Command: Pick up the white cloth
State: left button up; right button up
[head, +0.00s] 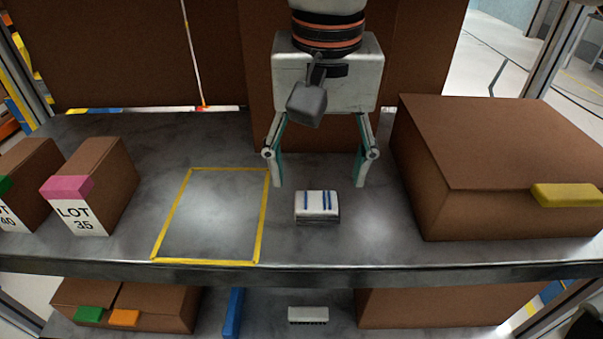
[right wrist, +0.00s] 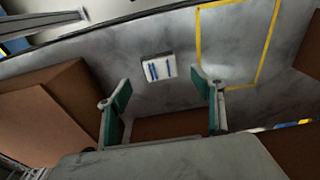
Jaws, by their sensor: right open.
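The white cloth (head: 317,207) is a small folded stack with blue stripes, lying flat on the upper grey metal shelf near its front edge. It also shows in the right wrist view (right wrist: 158,69). My right gripper (head: 318,183) is open and empty, its two fingers spread wide and pointing down. In the head view the fingertips appear just behind the cloth, one to each side. In the right wrist view the cloth lies beyond the gap between the fingers (right wrist: 162,82). I cannot tell the exact height of the fingertips above the shelf. My left gripper is not in view.
A yellow-taped rectangle (head: 156,240) left of the cloth is empty. A large brown box (head: 500,150) stands close on the right. Smaller boxes, one labelled LOT 35 (head: 108,185), stand at the left. Tall brown panels (head: 120,50) rise behind. A lower shelf holds more boxes.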

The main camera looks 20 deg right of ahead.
aim_at(317, 202)
jog(key=shift+w+r, duration=0.1)
jog(key=shift+w, duration=0.2)
jog(key=shift+f, duration=0.25)
notch_tip(317, 202, down, 2)
jog(key=shift+d+f+b, duration=0.1)
jog(key=shift+f+b, duration=0.05)
jog(key=shift+b, duration=0.15)
jog(key=shift+f, duration=0.3)
jog(key=f, duration=0.3)
jog(key=shift+w+f+b, duration=0.2)
jog(key=shift+f+b, duration=0.1)
jog(key=shift+b, duration=0.1)
jog(key=shift+f, duration=0.35)
jog(key=shift+w, duration=0.1)
jog(key=shift+c, duration=0.8)
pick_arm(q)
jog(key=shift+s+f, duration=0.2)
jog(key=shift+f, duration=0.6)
pick_arm(e)
jog(key=c, duration=1)
